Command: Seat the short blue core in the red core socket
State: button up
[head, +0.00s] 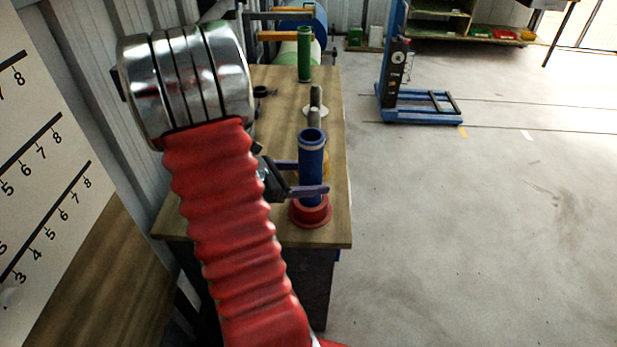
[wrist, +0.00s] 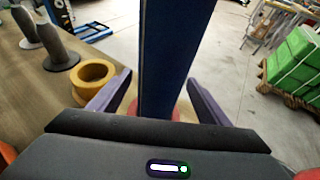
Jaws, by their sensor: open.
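The short blue core (head: 312,165) stands upright on the table, with a pale band near its top. Its lower end is inside the ring of the red core socket (head: 311,217); how deep it sits I cannot tell. My gripper (head: 299,178) is open, its two purple fingers on either side of the core. In the wrist view the blue core (wrist: 163,50) rises between the fingers (wrist: 157,97), with gaps on both sides. A little of the red socket (wrist: 187,112) shows beyond the gripper body, which hides most of it.
A yellow ring (wrist: 93,77) lies beside the socket, with grey posts (wrist: 58,47) past it. A green core (head: 304,55) stands at the table's far end. The wooden table (head: 275,90) has a wall on its left and open floor on its right.

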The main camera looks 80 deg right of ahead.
jog(key=v, duration=1.3)
jog(key=shift+w+a, duration=0.25)
jog(key=shift+a, duration=0.05)
jog(key=shift+r, duration=0.1)
dwell(0.7)
